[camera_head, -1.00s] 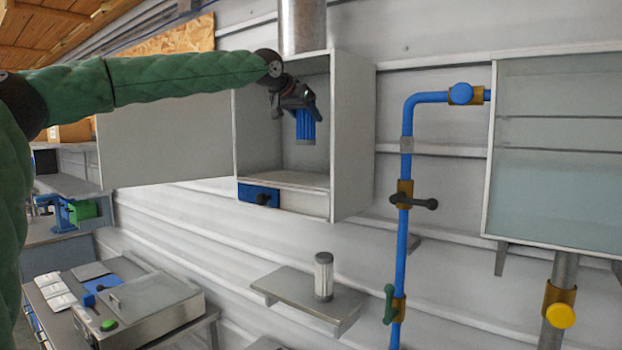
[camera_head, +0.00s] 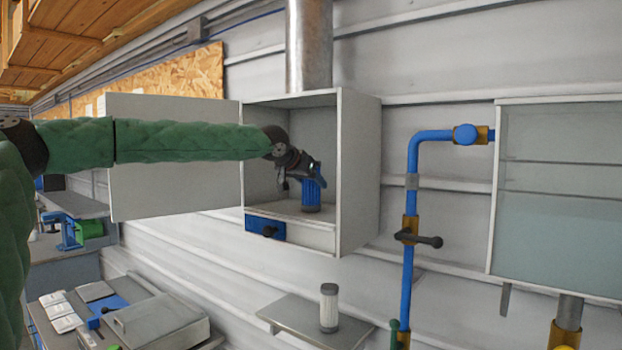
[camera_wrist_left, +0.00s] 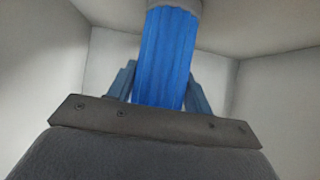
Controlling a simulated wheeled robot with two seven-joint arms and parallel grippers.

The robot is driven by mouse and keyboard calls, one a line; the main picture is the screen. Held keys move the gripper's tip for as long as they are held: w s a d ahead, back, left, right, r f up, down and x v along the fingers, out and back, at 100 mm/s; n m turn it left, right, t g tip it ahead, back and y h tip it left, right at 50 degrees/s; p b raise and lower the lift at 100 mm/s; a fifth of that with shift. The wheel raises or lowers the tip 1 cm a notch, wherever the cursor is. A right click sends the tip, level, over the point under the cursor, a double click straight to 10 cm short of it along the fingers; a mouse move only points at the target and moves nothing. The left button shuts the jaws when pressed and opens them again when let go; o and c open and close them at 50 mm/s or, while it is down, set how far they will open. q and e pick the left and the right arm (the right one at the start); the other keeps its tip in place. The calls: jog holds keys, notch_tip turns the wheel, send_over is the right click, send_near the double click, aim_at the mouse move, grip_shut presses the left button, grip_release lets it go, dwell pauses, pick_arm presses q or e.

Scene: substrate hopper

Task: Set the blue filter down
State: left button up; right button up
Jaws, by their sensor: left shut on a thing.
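The blue filter (camera_head: 311,192) is a ribbed cylinder with a grey end, inside the open wall box (camera_head: 359,175). My left gripper (camera_head: 308,178) is shut on its upper part and reaches into the box from the left. The filter looks roughly upright, its grey lower end at or just above the box floor (camera_head: 285,212); I cannot tell whether it touches. In the left wrist view the blue filter (camera_wrist_left: 166,58) stands between the two fingers, its grey end toward the top of the picture. My right gripper is not in view.
The box door (camera_head: 170,155) hangs open to the left. A white filter (camera_head: 329,307) stands on a small shelf (camera_head: 290,322) below. A blue pipe (camera_head: 411,260) with valves runs to the right, beside a glass-fronted cabinet (camera_head: 560,200). A metal duct (camera_head: 309,45) rises above the box.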

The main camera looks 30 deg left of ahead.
pick_arm(q)
jog(key=shift+w+f, duration=0.1)
jog(key=shift+w, duration=0.1)
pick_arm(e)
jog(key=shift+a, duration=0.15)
pick_arm(q)
jog(key=o, duration=0.7)
jog(key=shift+f, duration=0.1)
jog(key=o, duration=0.4)
jog(key=shift+s+d, duration=0.1)
jog(key=shift+c, duration=0.2)
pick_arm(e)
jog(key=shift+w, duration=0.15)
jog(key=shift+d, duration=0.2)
pick_arm(q)
jog(key=shift+s+r+b, duration=0.3)
jog(key=shift+s+b, duration=0.05)
jog(key=b+v, duration=0.4)
jog(key=v, duration=0.7)
jog(key=shift+b, duration=0.3)
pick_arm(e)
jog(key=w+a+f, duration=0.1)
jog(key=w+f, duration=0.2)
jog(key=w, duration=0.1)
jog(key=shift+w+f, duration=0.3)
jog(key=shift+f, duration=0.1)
